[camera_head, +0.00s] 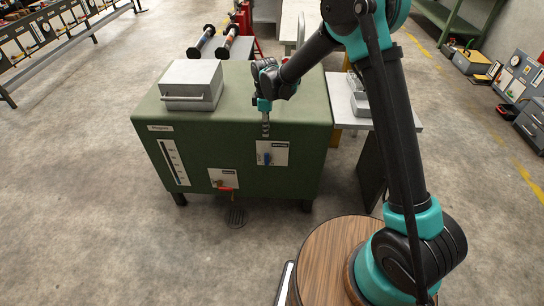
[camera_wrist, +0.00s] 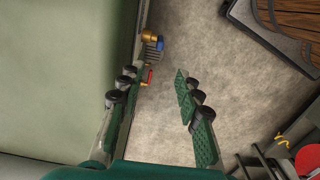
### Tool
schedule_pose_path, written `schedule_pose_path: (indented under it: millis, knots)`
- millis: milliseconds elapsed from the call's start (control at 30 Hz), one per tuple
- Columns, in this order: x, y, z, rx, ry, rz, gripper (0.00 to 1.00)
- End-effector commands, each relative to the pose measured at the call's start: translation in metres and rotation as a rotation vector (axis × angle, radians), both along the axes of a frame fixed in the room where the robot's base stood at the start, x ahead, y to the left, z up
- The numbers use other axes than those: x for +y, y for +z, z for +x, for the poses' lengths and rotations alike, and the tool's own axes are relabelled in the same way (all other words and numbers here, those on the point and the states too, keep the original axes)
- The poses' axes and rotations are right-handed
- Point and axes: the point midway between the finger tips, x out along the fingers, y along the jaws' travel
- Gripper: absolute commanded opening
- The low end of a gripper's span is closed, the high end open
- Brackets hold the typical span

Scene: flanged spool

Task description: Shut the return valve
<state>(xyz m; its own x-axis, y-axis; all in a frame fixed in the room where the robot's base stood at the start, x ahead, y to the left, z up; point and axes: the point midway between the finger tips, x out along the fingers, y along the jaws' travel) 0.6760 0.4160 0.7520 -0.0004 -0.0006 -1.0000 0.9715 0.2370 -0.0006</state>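A green tank (camera_head: 215,150) carries two small valve panels on its front; their labels are too small to read, so I cannot tell which is the return valve. The right panel (camera_head: 280,153) has a blue handle (camera_head: 266,158). The lower left panel has a brass valve with a red handle (camera_head: 228,189), lying roughly level. My gripper (camera_head: 265,128) is at the tank's front top edge, just above the blue handle and apart from it. In the wrist view my gripper (camera_wrist: 156,76) is open and empty; a blue part (camera_wrist: 160,45) and a red part (camera_wrist: 150,77) show beyond the left finger.
A grey box with a handle (camera_head: 191,85) sits on the tank's top left. A level gauge (camera_head: 174,162) is on the front left. A floor drain (camera_head: 235,216) lies below the red handle. A side table (camera_head: 345,115) stands right of the tank. Floor in front is clear.

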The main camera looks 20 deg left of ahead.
Motion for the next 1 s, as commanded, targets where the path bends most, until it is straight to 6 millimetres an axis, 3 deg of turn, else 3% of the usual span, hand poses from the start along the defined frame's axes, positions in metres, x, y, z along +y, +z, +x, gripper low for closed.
schedule_pose_path:
  millis: [167,700,1000]
  knots:
    - [0.000,-0.023,0.000,0.000,-0.001,0.000,0.34]
    - [-0.001,-0.129,0.001,-0.001,-0.003,0.000,0.34]
    - [-0.001,-0.164,0.000,-0.001,-0.003,0.000,0.34]
